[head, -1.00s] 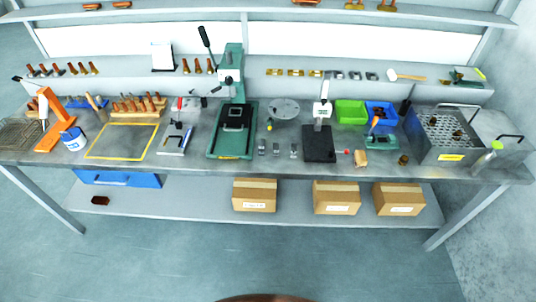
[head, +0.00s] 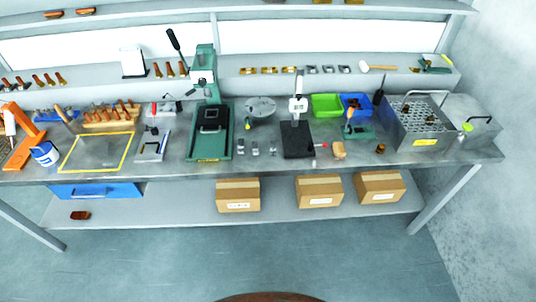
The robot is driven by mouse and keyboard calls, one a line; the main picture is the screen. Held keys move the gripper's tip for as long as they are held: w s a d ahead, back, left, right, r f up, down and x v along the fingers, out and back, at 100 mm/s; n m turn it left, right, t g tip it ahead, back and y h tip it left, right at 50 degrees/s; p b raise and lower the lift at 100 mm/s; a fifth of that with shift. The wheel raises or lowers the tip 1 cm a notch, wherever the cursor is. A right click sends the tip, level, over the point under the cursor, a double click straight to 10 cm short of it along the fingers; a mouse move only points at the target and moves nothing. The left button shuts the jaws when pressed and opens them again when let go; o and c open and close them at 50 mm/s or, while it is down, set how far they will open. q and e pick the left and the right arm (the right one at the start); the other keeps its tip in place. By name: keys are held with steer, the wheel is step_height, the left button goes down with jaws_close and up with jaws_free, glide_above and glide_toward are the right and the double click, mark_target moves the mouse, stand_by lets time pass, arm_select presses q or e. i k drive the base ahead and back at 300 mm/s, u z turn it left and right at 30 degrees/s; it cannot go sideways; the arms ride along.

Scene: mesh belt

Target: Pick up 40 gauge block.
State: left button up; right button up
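Several small grey metal blocks stand in a short row on the workbench (head: 330,170), between the green press and the black-based stand. They are a left block (head: 241,148), a middle block (head: 255,150) and a right block (head: 272,150). They look like gauge blocks, but any size marks are too small to read, so I cannot tell which is the 40. Neither of my grippers is in view.
The green press (head: 210,145) stands left of the blocks. The black-based stand (head: 297,138) is to their right, with a round grey plate (head: 261,106) behind them. Cardboard boxes, including a left one (head: 238,195), sit on the lower shelf. The floor in front is clear.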

mark_target(241, 145)
steer(key=u, duration=0.55)
steer(key=k, duration=1.3)
steer(key=z, duration=0.25)
steer(key=i, duration=1.85)
steer(key=u, duration=0.75)
